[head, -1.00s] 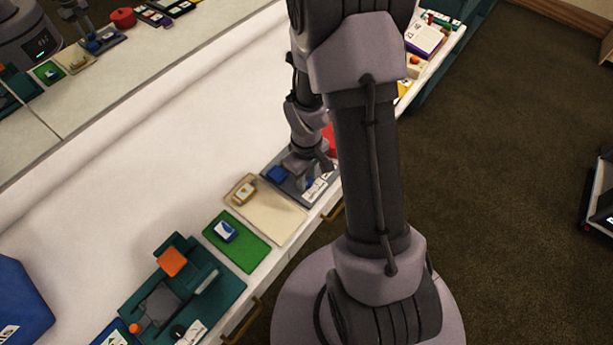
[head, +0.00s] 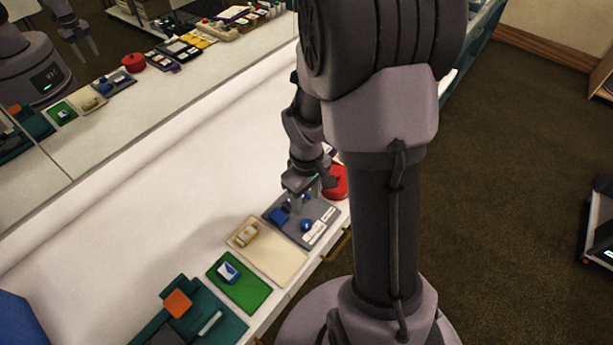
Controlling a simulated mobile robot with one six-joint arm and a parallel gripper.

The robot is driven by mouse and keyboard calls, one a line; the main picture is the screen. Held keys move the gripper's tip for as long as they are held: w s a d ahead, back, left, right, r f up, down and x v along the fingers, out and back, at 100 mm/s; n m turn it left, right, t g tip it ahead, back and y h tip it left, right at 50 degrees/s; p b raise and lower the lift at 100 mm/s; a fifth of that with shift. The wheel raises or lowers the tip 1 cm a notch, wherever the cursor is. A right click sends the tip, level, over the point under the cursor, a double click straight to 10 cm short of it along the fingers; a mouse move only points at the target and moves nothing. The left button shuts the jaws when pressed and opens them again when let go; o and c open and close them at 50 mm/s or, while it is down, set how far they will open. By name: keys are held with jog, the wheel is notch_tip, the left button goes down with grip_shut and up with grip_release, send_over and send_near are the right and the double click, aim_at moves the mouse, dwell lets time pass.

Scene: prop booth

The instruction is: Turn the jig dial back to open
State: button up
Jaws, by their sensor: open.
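The grey jig plate (head: 284,230) lies on the white counter, left of my arm in the head view. It carries a blue block (head: 279,215) and a round blue dial knob (head: 306,225). White labels (head: 315,232) sit along its front right side; their print and the dial's setting are too small to read. My gripper (head: 302,204) is open and points down over the back part of the plate, behind the knob. It looks apart from the knob; its exact height above the plate is hard to tell.
A red round pot (head: 338,183) stands just behind the jig, partly hidden by my arm. A cream tray (head: 279,258), a green mat (head: 250,293) and a teal fixture (head: 229,327) line the counter's front. A mirror (head: 60,120) runs along the back. The middle counter is clear.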

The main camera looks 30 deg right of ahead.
notch_tip(320, 180, up, 6)
jog(key=shift+f+p, duration=0.1)
jog(key=shift+p, duration=0.65)
